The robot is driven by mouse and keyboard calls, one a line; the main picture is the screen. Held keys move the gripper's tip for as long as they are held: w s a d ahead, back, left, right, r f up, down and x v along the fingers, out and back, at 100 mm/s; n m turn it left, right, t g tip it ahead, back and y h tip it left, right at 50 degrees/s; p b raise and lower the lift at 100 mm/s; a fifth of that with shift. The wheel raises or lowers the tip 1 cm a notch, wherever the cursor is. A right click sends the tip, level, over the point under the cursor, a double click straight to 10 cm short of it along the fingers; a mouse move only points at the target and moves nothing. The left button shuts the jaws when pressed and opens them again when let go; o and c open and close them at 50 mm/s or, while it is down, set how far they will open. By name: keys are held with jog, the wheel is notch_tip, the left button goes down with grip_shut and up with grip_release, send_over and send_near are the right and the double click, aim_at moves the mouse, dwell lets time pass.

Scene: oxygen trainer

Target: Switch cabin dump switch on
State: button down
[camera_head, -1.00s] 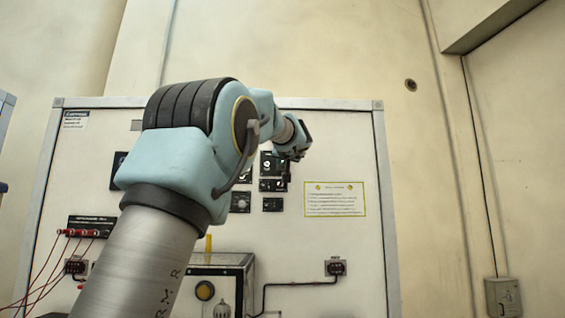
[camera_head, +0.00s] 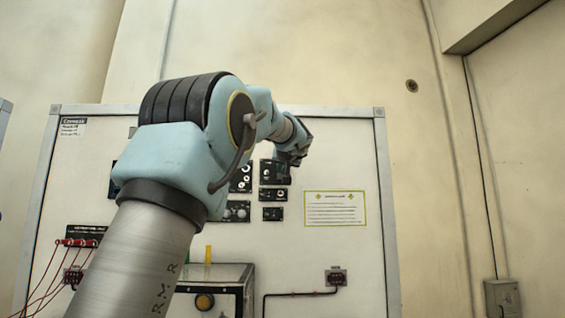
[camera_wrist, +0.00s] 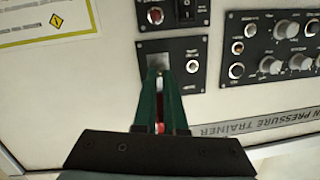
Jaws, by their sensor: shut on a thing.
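In the wrist view the two green fingers of my gripper (camera_wrist: 159,80) reach up to a small black panel (camera_wrist: 182,49) and close on a small thing at their tips. It appears to be the cabin dump switch, mostly hidden by the fingers; its lever position and label cannot be read. Red shows between the fingers lower down. In the head view my gripper (camera_head: 293,157) is at the board, its fingertips hard to make out.
A panel with a red button (camera_wrist: 155,15) and a black rocker lies just above. A larger panel of knobs (camera_wrist: 272,62) is close on the right. A yellow-edged notice (camera_head: 335,208) is beside the panels. A box (camera_head: 216,280) stands below, with red cables (camera_head: 53,275) at left.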

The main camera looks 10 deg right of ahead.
jog(key=shift+w+r+g+y+p, duration=0.15)
jog(key=shift+r+g+p, duration=0.2)
jog(key=shift+g+p, duration=0.5)
jog(key=shift+s+r+g+y+p, duration=0.15)
jog(key=shift+r+g+p, duration=0.3)
jog(key=shift+g, duration=0.6)
jog(key=shift+w+g, duration=0.1)
jog(key=shift+g, duration=0.2)
jog(key=c, duration=1)
grip_release()
jog(key=b+v, duration=0.2)
jog(key=v, duration=0.8)
jog(key=shift+s+r, duration=0.25)
jog(key=shift+s, duration=0.1)
